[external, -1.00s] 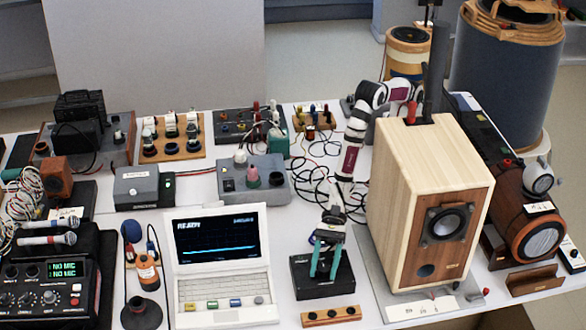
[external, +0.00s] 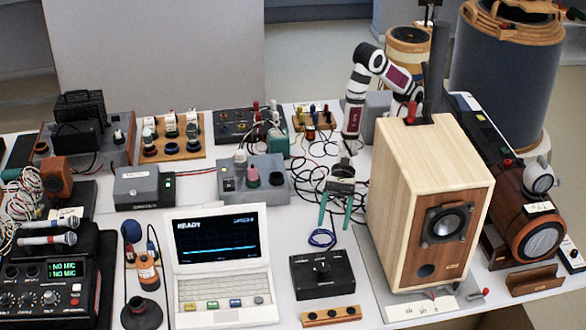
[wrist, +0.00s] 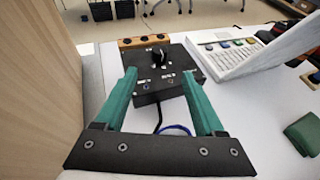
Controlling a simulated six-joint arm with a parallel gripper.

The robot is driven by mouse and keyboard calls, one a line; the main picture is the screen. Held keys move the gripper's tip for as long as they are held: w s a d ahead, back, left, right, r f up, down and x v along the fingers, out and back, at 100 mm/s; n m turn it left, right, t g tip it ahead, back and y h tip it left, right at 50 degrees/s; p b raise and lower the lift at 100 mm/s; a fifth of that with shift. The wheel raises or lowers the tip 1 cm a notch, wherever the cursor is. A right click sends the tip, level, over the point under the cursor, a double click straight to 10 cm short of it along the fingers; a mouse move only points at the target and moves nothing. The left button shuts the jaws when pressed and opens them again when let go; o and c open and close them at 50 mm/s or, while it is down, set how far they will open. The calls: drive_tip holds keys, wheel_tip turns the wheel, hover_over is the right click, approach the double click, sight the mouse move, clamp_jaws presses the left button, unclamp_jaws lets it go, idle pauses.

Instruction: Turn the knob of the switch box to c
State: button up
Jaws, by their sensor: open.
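The switch box is a black box (external: 300,280) at the front of the table, between the white laptop-like unit and the wooden speaker. Its black knob (external: 322,268) stands on the top face. The small white labels are too blurred to read, so I cannot tell which position it points to. My gripper (external: 334,226) has two green fingers, apart and empty, behind the box and clear of it. In the wrist view, the knob (wrist: 158,57) shows ahead, beyond the fingertips of my gripper (wrist: 160,78), with the box (wrist: 182,88) below it.
A blue cable loop (external: 322,238) lies behind the box. The tall wooden speaker (external: 392,230) stands close on the right, and the white unit (external: 222,262) on the left. A wooden strip (external: 331,316) lies in front. Black cables (external: 305,180) tangle further back.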

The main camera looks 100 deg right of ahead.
drive_tip(key=shift+s+d+r, duration=0.25)
drive_tip(key=shift+d, duration=0.3)
